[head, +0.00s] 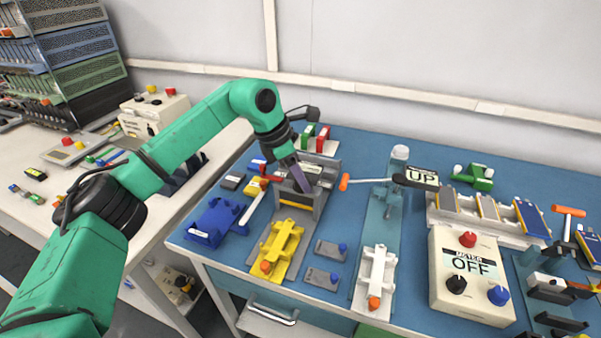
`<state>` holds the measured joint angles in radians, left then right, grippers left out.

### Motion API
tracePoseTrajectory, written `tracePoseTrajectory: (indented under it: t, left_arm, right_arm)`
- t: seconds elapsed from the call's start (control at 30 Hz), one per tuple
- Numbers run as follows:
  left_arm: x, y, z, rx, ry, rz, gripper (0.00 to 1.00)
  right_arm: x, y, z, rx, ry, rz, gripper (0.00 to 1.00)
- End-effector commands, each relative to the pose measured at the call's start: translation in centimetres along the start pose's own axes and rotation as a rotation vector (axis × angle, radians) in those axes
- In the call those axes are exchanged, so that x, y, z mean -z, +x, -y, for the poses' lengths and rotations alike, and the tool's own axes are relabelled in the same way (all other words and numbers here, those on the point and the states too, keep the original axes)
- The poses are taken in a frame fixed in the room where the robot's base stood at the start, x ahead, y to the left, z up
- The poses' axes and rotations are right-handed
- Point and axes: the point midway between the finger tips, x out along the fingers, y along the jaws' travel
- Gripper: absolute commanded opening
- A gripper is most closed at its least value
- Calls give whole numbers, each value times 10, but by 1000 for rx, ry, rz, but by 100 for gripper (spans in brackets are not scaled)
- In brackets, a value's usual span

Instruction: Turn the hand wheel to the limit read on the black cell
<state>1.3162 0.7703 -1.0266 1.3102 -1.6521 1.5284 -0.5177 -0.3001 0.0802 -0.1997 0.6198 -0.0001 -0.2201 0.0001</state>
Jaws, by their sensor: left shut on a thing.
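My left arm reaches in from the left, and my left gripper (301,184) points down into a grey block-like fixture (311,213). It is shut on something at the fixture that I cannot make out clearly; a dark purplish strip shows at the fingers. I cannot pick out the hand wheel for certain. I cannot tell which cell is the black one; several pouch cells (487,207) in grey, tan and blue lie in a white rack (480,232) at the right. No limit writing is readable. My right gripper is not in view.
A press with an orange-tipped lever (345,182) and an "UP" sign (422,177) stands mid-bench. A cream meter box (468,272) reads "METER OFF". Yellow (281,247), blue (215,222) and white (376,272) holders lie around.

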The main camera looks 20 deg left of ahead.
Motion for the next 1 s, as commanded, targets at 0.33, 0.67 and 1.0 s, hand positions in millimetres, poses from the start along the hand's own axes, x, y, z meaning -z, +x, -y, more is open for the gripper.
tracePoseTrajectory:
  t: [0.33, 0.67, 1.0]
  left_arm:
    - [-1, -2, -1, 19, 52, 5, 0]
    - [-1, -2, -1, 18, 53, 5, 59]
    - [0, -1, -1, 20, 52, 2, 82]
  right_arm:
    - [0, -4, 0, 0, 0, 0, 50]
    - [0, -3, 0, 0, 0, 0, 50]
    - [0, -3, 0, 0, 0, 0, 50]
